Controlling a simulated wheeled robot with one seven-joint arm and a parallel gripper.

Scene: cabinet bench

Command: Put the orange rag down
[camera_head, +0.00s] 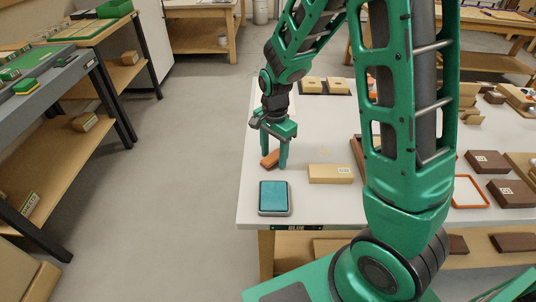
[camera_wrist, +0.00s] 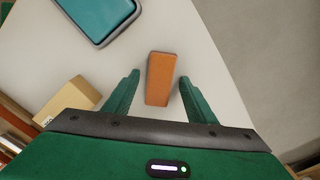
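The orange rag (camera_head: 270,160) is a small folded orange block near the left edge of the white table. In the wrist view the orange rag (camera_wrist: 161,78) lies between the fingers, with a gap on either side. My gripper (camera_head: 268,164) is green and points down over the rag. In the wrist view my gripper (camera_wrist: 158,78) has its fingers apart, not pressing on the rag. The rag seems to rest on the tabletop. Its far side is partly hidden by a finger in the head view.
A teal-topped tray (camera_head: 274,197) lies at the table's front left corner. A tan box (camera_head: 331,173) stands to the right of the rag. Blocks on a dark mat (camera_head: 325,86) are farther back. The white tabletop (camera_head: 310,130) is clear around the gripper.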

